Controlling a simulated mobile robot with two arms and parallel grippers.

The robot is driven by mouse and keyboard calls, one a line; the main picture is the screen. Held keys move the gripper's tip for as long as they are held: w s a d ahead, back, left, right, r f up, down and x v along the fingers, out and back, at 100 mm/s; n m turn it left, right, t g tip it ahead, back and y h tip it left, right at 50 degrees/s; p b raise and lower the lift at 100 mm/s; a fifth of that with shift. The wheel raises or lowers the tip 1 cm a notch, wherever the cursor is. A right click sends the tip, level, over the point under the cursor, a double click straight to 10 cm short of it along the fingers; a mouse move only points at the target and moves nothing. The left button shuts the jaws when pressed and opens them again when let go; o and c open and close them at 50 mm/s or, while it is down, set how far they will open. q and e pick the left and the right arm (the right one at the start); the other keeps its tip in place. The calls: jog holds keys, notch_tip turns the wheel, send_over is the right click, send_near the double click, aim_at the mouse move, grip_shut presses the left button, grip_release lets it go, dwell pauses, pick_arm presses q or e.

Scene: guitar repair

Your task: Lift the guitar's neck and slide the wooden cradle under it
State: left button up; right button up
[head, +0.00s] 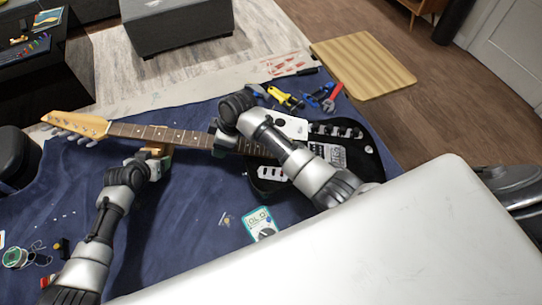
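The electric guitar lies across the blue-covered table, its black body (361,139) at right and its wooden neck (173,136) running left to the pale headstock (77,122). The small wooden cradle (156,148) is at the near edge of the neck, partly hidden by my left gripper (154,157), which is shut on it. Whether the cradle touches the neck is unclear. My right gripper (218,142) is at the neck near the body, with fingers on either side of it; it appears shut on the neck. My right forearm hides part of the body.
Pliers (285,97) and red-handled tools (323,98) lie behind the guitar body. A round green-topped item (15,256) is at lower left. The blue cloth (190,220) between my arms is mostly clear.

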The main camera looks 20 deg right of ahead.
dwell(0.5)
pick_arm(q)
jog(key=o, duration=1)
jog(key=shift+f, duration=0.1)
jog(key=shift+c, duration=0.4)
jog(key=shift+s+a, duration=0.1)
jog(key=shift+v, duration=3.4)
